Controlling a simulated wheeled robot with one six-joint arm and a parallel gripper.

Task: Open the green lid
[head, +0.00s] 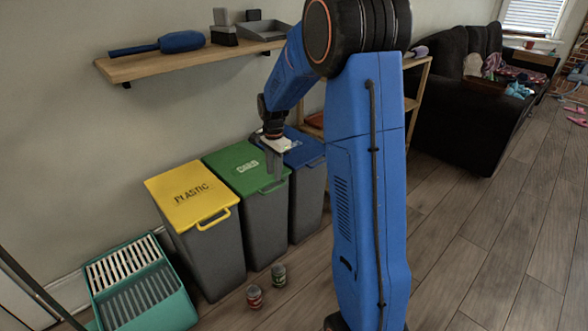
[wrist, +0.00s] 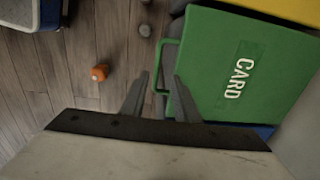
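The green lid (head: 240,165), marked CARD, lies shut on the middle of three grey bins. It fills the right of the wrist view (wrist: 240,68), with its handle loop (wrist: 157,65) on its left edge. My gripper (head: 273,172) is above the front part of the lid, close to the handle. In the wrist view my gripper (wrist: 161,76) is open, with its two fingers apart. The handle's outer bar appears between the fingertips. Contact and the exact height gap cannot be told.
A yellow PLASTIC lid (head: 190,193) is left of the green one, and a blue lid (head: 303,148) is right. A wooden shelf (head: 170,66) hangs above the bins.

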